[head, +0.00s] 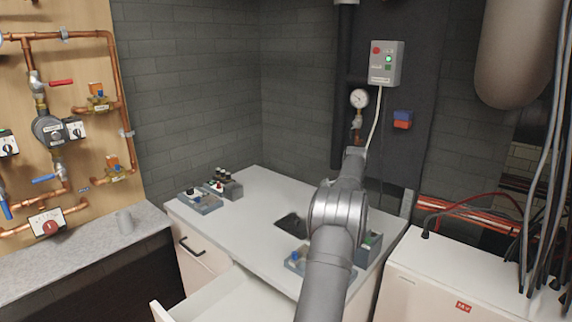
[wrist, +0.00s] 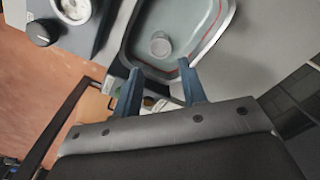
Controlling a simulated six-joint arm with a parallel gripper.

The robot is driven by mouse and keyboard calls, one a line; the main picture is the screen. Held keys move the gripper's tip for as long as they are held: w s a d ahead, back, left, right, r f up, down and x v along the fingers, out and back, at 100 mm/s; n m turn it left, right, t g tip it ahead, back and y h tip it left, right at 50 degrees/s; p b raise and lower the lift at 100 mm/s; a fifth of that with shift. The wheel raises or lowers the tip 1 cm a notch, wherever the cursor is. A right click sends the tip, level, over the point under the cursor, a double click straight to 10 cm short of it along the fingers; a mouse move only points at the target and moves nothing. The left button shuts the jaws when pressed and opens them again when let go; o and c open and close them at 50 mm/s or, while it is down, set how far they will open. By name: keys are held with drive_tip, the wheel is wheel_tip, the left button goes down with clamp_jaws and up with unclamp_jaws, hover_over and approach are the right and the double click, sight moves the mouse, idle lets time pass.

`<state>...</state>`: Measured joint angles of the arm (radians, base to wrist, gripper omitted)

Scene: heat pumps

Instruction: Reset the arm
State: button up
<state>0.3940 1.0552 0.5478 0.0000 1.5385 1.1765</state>
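My arm (head: 335,215) reaches up from the bottom of the head view over the white counter, toward the dark wall panel. Its far end lies in front of the wall, and the fingers cannot be made out there. In the wrist view my gripper (wrist: 160,68) shows two blue fingers spread apart. No held object shows between them. Beyond the fingertips is a grey recessed surface with a red line (wrist: 214,38) and a small round grey piece (wrist: 160,45). Whether the fingers touch it cannot be told.
The white counter (head: 255,205) carries small switch boxes (head: 200,200) and a dark flat item (head: 291,224). An open drawer (head: 235,298) juts out below. A control box (head: 385,64) and gauge (head: 359,98) hang on the wall. A white unit (head: 450,265) with cables stands right.

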wheel_tip(320, 180, down, 9)
drive_tip(key=shift+r, duration=2.25)
